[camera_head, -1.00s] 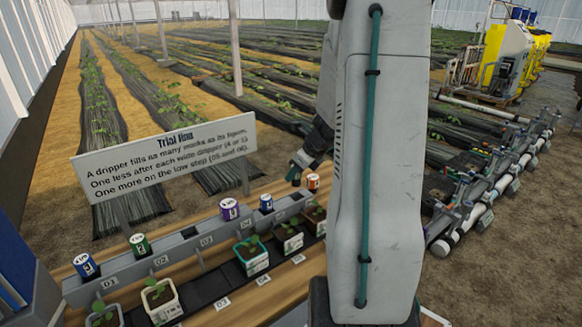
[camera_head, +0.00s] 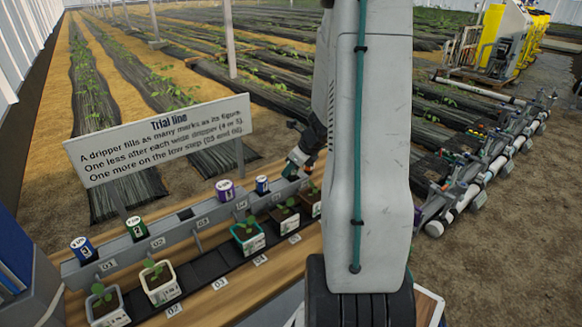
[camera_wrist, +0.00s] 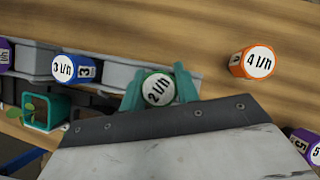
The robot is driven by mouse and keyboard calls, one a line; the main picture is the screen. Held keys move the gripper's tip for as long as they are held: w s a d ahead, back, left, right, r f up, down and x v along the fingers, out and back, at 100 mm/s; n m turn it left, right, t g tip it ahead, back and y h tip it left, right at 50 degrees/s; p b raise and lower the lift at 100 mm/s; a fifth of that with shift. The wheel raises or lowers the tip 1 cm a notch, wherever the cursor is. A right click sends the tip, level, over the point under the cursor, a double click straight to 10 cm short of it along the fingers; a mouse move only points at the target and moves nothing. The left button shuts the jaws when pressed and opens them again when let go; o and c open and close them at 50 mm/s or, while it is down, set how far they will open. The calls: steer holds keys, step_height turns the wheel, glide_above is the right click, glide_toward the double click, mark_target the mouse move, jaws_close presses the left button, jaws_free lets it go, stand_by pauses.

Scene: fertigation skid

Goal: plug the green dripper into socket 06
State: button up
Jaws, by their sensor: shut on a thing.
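The green dripper (camera_wrist: 158,90), marked "2 l/h", is between the two teal fingers of my gripper (camera_wrist: 160,88) in the wrist view. My gripper is shut on it, over the right end of the grey socket rail (camera_wrist: 118,76). I cannot tell whether the dripper is seated in the rail. In the head view my gripper (camera_head: 294,166) is at the far right end of the rail (camera_head: 130,254), partly behind my arm. The label of socket 06 is not visible.
A blue "3 l/h" dripper (camera_wrist: 75,68) stands in the rail just left of my gripper. An orange "4 l/h" dripper (camera_wrist: 251,62) stands on the wood to the right. Potted seedlings (camera_head: 160,282) line the front. A sign (camera_head: 165,140) stands behind.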

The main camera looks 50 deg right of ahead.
steer(key=shift+f, duration=0.5)
steer(key=shift+s+a+f, duration=0.1)
steer(key=shift+s+f, duration=0.05)
steer(key=shift+f, duration=0.2)
